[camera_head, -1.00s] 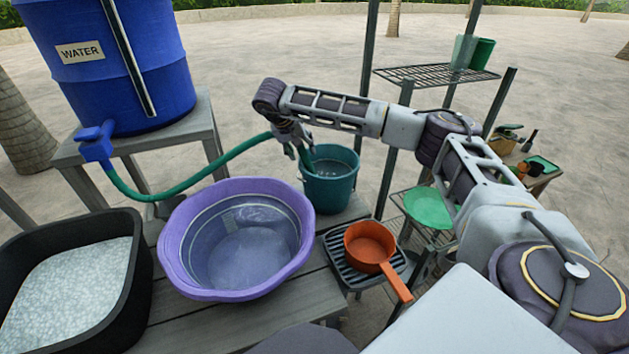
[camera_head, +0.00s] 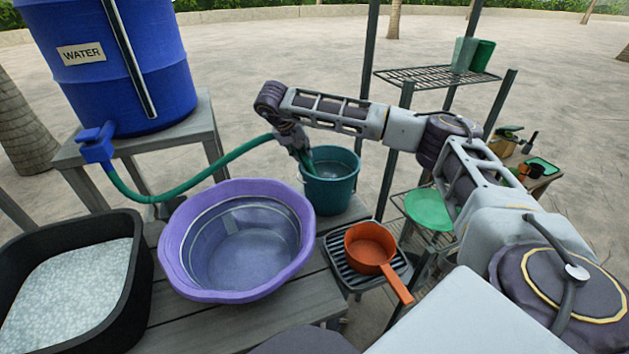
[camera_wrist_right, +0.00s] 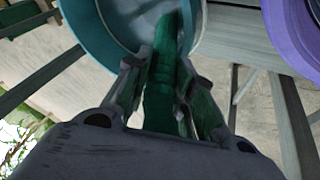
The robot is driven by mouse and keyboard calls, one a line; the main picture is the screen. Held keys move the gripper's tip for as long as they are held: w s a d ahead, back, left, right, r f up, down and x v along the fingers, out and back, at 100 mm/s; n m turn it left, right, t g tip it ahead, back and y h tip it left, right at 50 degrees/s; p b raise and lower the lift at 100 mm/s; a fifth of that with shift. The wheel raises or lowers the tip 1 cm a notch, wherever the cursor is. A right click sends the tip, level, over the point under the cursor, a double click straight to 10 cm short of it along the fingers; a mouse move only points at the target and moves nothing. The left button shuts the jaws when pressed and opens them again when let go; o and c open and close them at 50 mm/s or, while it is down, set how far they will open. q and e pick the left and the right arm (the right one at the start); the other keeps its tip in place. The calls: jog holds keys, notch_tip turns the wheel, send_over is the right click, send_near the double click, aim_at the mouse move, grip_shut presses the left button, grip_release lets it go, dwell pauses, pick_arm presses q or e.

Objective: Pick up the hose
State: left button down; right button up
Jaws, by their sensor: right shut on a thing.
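The green hose (camera_head: 204,172) runs from the tap on the blue water barrel, sags, then rises to my right gripper (camera_head: 303,160). My right gripper is shut on the hose near its free end, above the rim of the teal bucket (camera_head: 336,184). In the right wrist view the hose (camera_wrist_right: 165,75) lies between the two fingers of my right gripper (camera_wrist_right: 178,75), and its end points into the bucket (camera_wrist_right: 100,40). My left gripper is not in view.
The blue barrel (camera_head: 150,85) stands on a wooden stand at left. A purple basin (camera_head: 180,262) sits on the bench beside a black tub (camera_head: 128,285). An orange pan (camera_head: 368,248) rests on a small grill. A metal shelf (camera_head: 440,76) stands behind my right arm.

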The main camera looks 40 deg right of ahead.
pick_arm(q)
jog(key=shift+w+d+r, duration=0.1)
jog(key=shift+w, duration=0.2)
pick_arm(e)
jog(key=shift+r, duration=0.1)
